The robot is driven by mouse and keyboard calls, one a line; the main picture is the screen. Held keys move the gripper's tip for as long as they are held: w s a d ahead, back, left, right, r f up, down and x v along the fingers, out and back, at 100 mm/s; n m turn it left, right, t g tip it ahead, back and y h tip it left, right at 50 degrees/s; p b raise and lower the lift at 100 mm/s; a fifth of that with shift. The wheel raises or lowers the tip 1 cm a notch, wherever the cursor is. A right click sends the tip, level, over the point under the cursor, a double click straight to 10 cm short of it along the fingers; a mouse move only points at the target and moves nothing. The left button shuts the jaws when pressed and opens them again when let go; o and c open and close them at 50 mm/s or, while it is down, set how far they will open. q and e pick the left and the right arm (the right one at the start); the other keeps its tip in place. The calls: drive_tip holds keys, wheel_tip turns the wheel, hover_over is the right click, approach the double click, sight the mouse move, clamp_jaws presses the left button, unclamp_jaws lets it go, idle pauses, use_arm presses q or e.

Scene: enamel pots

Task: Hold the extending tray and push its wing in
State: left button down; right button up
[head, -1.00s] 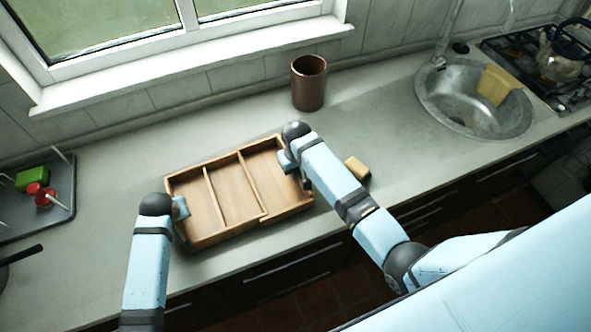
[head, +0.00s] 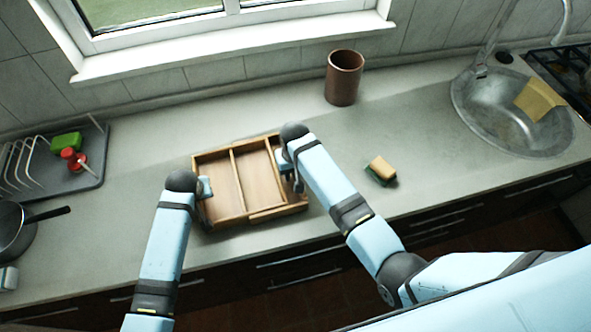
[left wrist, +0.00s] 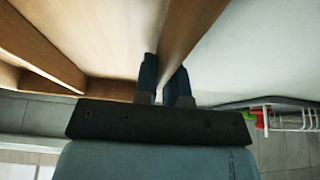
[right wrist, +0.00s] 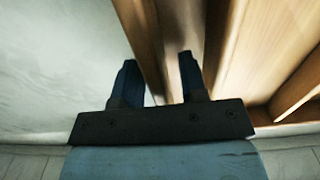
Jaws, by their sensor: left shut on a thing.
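The wooden extending tray (head: 224,197) lies on the counter, its compartments empty. Its wing (head: 280,210) is the right-hand part, mostly slid into the body, with a small step showing at the front edge. My left gripper (head: 204,188) is shut on the tray's left end wall, which runs between its fingers in the left wrist view (left wrist: 162,75). My right gripper (head: 288,160) is at the wing's right end. In the right wrist view its fingers (right wrist: 158,80) stand apart on either side of the end wall (right wrist: 143,40), with a gap beside the right finger.
A sponge (head: 381,169) lies right of the tray. A brown cup (head: 343,78) stands behind. A dish rack (head: 85,180) and a pan (head: 15,235) are at left, a sink (head: 490,105) at right.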

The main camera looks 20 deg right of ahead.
wheel_tip(320, 180, up, 12)
idle(0.7)
